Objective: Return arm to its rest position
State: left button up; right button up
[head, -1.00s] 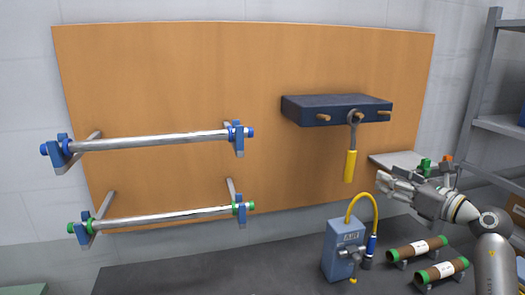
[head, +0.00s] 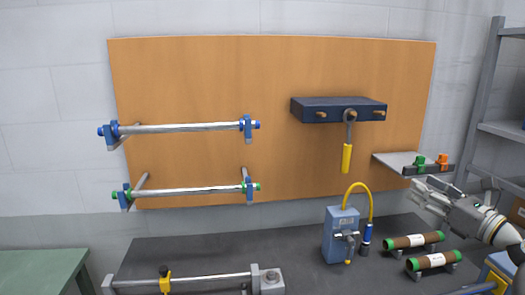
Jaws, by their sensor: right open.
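My right gripper (head: 432,195) is open and empty at the right of the head view. It is in the air above the dark bench, in front of and below the small grey shelf. Its arm comes in from the right edge. Nothing is between its fingers. My left gripper is not in view.
Two brown rolls with green ends, an upper one (head: 413,241) and a lower one (head: 433,261), lie below the gripper. A blue air unit (head: 341,234) with a yellow hose stands left of it. The grey shelf (head: 396,160) holds green and orange pieces. A wrench (head: 347,157) hangs from the dark block (head: 322,108).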

jog(key=s+a+r+m+t, duration=0.1)
jog(key=s+a+m+t, duration=0.2)
jog(key=a+m+t, duration=0.35)
jog(key=s+d+f+m+g+h, duration=0.1)
jog(key=s+f+m+g+h, duration=0.5)
jog(key=f+m, duration=0.7)
jog(key=s+d+f+m+g+h, duration=0.2)
jog(key=s+f+m+g+h, duration=0.3)
jog(key=f+m+h, duration=0.7)
jog(key=s+a+f+m+g+y, duration=0.3)
jog(key=s+a+f+g+y, duration=0.35)
jog(key=s, duration=0.55)
jog(key=s+a+f+m+g+y, duration=0.35)
jog(key=s+a+f, duration=0.35)
jog(key=s+a, duration=0.3)
jog(key=s+d+f+b, duration=0.1)
jog(key=s+f+b, duration=0.2)
jog(key=f, duration=2.7)
pick_arm(q)
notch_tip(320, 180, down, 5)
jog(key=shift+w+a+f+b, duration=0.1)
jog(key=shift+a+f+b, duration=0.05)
jog(key=shift+b, duration=0.95)
pick_arm(e)
jog(key=s+d+f+g, duration=0.2)
jog(key=s+d+f, duration=0.1)
jog(key=s+f, duration=1.3)
notch_tip(320, 180, down, 2)
jog(key=shift+s+y, duration=0.25)
jog(key=shift+y, duration=0.05)
